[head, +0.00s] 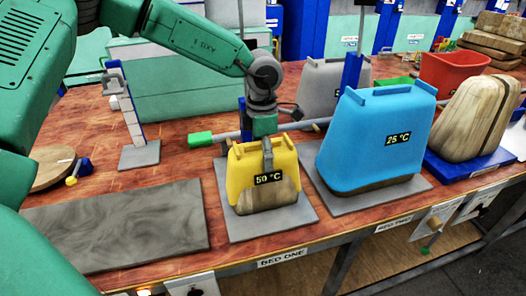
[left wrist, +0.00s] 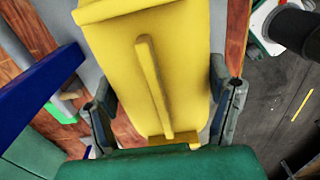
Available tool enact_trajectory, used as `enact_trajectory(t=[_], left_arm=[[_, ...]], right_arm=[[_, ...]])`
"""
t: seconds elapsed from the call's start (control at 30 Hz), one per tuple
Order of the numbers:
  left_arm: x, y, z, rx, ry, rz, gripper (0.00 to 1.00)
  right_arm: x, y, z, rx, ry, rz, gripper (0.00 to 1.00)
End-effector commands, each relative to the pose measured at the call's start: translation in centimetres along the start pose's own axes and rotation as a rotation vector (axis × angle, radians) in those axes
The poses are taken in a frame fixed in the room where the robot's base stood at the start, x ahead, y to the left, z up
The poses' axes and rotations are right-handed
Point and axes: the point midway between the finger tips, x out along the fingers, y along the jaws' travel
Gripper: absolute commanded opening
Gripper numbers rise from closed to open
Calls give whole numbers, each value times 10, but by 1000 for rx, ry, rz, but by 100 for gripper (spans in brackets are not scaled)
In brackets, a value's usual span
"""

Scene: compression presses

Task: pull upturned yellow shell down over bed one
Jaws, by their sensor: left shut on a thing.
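The yellow shell (head: 250,165) sits over the upper part of a wooden block (head: 262,198) on bed one's grey plate (head: 238,222). The block's lower part shows below the shell's front edge. A dark display on the shell's front shows a °C reading. My left gripper (head: 266,150) comes from above and is shut on the shell at its top, with one finger down its front. In the left wrist view the yellow shell (left wrist: 185,65) fills the middle between the two fingers, a ridge along its face. My right gripper is not in view.
The blue shell (head: 370,140), marked 25 °C, stands to the right on bed two. A grey shell (head: 322,88) is behind. A bare grey slab (head: 120,225) lies left, and a bar with a green handle (head: 200,139) sticks out behind the yellow shell.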

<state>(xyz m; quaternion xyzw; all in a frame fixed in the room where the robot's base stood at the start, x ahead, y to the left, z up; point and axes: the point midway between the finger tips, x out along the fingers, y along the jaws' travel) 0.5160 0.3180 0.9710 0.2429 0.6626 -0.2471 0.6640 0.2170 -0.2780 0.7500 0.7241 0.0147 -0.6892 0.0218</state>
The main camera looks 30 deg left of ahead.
Motion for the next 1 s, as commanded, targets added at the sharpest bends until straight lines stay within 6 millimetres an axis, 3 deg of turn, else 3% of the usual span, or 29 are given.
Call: enact_trajectory(t=[0.27, 0.3, 0.33, 0.73, 1.0], left_arm=[[4, 0, 1, -1, 1, 3, 27], [4, 0, 1, -1, 1, 2, 88], [4, 0, 0, -1, 1, 2, 99], [-4, 1, 0, -2, 0, 2, 99], [-57, 1, 1, -1, -3, 4, 99]], right_arm=[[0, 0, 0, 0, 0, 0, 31], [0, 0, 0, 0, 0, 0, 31], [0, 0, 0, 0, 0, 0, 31], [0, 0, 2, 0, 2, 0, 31], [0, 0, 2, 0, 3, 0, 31]])
